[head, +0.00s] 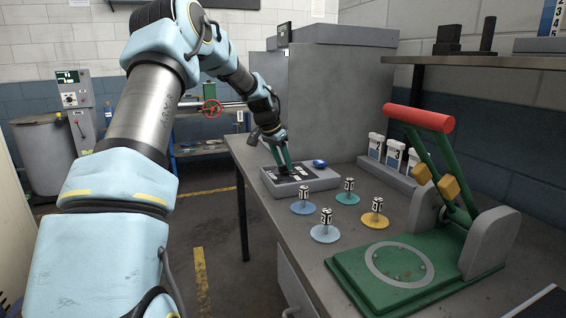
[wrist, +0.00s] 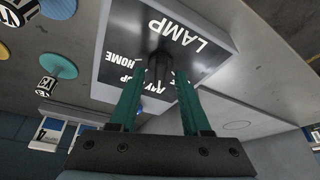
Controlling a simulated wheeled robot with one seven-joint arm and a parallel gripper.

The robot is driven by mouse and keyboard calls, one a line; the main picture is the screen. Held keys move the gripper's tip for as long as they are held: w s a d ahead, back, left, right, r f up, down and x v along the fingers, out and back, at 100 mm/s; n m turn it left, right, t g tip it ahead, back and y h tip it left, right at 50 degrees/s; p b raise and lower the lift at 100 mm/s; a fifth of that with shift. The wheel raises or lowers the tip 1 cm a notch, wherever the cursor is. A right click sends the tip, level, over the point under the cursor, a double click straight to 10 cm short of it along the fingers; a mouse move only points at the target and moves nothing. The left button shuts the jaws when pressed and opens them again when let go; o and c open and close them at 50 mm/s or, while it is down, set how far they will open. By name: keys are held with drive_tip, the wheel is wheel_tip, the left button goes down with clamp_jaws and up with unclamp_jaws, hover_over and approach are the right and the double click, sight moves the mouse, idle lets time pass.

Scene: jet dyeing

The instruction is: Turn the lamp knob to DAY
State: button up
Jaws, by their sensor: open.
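The lamp control box (head: 318,183) sits on the workbench, a grey case with a black label plate. In the wrist view its black plate (wrist: 112,72) carries white print; LAMP and HOME can be read, other words are partly covered. A small dark knob (wrist: 158,62) stands on the plate. My gripper (wrist: 160,78) is open, its two green fingers on either side of the knob; I cannot tell whether they touch it. In the head view my gripper (head: 283,164) points down over the box. The knob's pointer direction and the DAY mark cannot be made out.
A blue button (head: 320,163) is at the box's far side. Several numbered discs, such as a yellow one (head: 375,220), stand in front. A green press (head: 395,275) with a red handle (head: 418,117) is at right. White bottles (head: 394,156) stand behind; a grey cabinet (head: 340,100) is at the back.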

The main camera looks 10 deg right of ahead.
drive_tip(key=b+v, duration=0.2)
drive_tip(key=v, duration=0.8)
drive_tip(key=shift+a+r, duration=0.2)
drive_tip(key=shift+r, duration=0.15)
drive_tip(key=shift+s, duration=0.1)
drive_tip(key=s+a+f+n+y, duration=0.1)
drive_tip(key=s+a+f+n, duration=0.2)
drive_tip(key=s, duration=0.7)
drive_tip(key=s+a+f+n+y, duration=0.1)
drive_tip(key=s+a+f+n, duration=0.3)
drive_tip(key=s+a, duration=0.6)
drive_tip(key=s+a+f+n+y, duration=0.1)
drive_tip(key=s+a+f+n, duration=0.2)
drive_tip(key=s+a+f, duration=0.4)
drive_tip(key=s+a, duration=0.2)
drive_tip(key=s, duration=0.1)
drive_tip(key=shift+s+a+f+n+g+y, duration=0.2)
drive_tip(key=shift+a+f+n+g+y, duration=0.1)
drive_tip(key=shift+a+f+n, duration=0.1)
